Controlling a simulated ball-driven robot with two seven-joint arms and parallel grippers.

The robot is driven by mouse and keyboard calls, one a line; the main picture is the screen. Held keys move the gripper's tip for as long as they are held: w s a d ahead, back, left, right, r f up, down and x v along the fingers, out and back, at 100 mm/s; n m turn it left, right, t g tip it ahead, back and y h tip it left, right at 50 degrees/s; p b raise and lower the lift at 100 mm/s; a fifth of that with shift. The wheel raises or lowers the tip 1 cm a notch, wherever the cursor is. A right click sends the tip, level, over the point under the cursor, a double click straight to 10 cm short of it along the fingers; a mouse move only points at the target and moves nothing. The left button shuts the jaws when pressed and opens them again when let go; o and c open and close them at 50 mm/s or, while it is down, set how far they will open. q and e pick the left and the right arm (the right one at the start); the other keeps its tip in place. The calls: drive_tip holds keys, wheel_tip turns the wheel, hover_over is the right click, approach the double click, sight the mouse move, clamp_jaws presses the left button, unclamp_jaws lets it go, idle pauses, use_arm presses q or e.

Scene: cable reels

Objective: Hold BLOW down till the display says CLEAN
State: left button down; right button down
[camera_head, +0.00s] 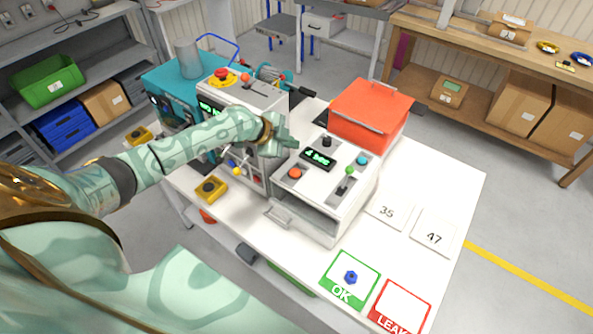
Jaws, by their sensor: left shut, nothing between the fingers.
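A white box-shaped machine (305,200) stands on the white table, with a small dark display (317,159) on its top. The display shows short green characters too small to read surely. Around the display are a red-orange button (295,173), a black knob (327,142), a blue button (362,160) and a green-tipped lever (347,176). I cannot read which control is labelled BLOW. My left gripper (287,143) is shut and empty, near the machine's back left corner, left of the display. Whether it touches anything is unclear. My right gripper is out of view.
A taller panel machine (240,98) with a red stop button (222,74) stands behind my left arm. An orange-red box (370,110) sits behind the white machine. Cards marked 35 (388,211) and 47 (434,237) and OK (349,282) and LEAK (402,306) mats lie right and front.

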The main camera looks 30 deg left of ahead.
use_arm(q)
drive_tip(key=shift+f, duration=0.1)
drive_tip(key=b, duration=0.7)
hover_over(298, 170)
drive_tip(key=s+a, duration=0.1)
drive_tip(key=s, duration=0.1)
wheel_tip(298, 170, down, 8)
drive_tip(key=shift+r, duration=0.1)
drive_tip(key=shift+f, duration=0.4)
drive_tip(key=shift+b, duration=0.3)
idle(0.7)
drive_tip(key=shift+f+b, duration=0.4)
drive_tip(key=shift+f+b, duration=0.4)
drive_tip(key=shift+f, duration=0.1)
idle(4.1)
